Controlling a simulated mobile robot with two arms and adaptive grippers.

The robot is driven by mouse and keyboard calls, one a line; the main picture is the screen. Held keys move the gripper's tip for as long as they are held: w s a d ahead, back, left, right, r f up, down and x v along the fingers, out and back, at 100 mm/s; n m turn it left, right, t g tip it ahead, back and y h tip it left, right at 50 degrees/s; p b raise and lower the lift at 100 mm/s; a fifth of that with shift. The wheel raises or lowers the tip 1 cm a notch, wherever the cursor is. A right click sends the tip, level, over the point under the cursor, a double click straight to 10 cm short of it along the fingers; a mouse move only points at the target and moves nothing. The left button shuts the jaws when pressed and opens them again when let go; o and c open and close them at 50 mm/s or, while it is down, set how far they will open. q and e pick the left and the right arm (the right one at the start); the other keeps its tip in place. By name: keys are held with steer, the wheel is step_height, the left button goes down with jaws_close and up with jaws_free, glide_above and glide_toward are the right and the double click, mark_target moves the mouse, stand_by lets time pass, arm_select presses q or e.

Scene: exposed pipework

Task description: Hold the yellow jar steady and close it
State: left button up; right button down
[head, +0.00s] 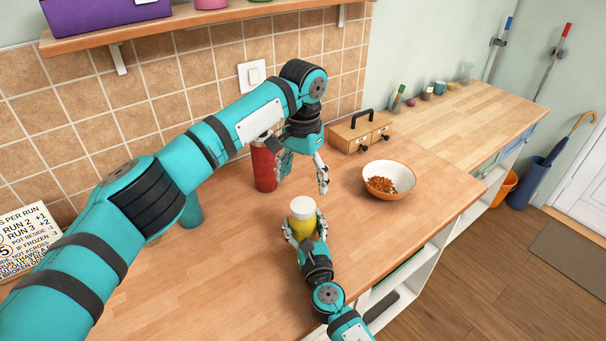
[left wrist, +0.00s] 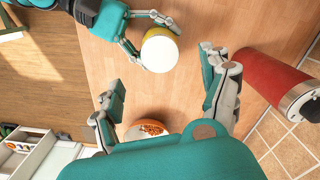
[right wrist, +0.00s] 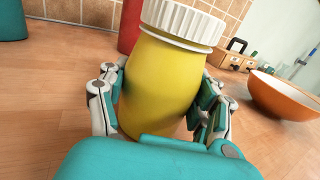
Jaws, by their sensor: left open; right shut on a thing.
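The yellow jar (head: 301,227) stands upright on the wooden counter, with its ribbed white lid (right wrist: 185,22) on top. I cannot tell whether the lid is tight. My right gripper (head: 306,232) is shut around the jar's body, one finger on each side, as the right wrist view (right wrist: 160,108) shows. My left gripper (head: 303,174) is open and empty, above the counter, behind the jar and apart from it. In the left wrist view, the white lid (left wrist: 160,52) lies beyond the open left fingers (left wrist: 162,78).
A red canister (head: 264,170) stands close behind my left gripper. An orange-and-white bowl (head: 388,192) with small brown pieces is to the jar's right. A wooden box (head: 350,137) with a black handle stands near the tiled wall. The counter between jar and bowl is clear.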

mark_target(303, 205)
arm_select(q)
step_height(303, 205, down, 8)
steer(key=shift+r, duration=0.25)
steer(key=shift+c, duration=0.2)
steer(key=c, duration=1.2)
steer(key=o, duration=1.3)
step_height(303, 205, up, 12)
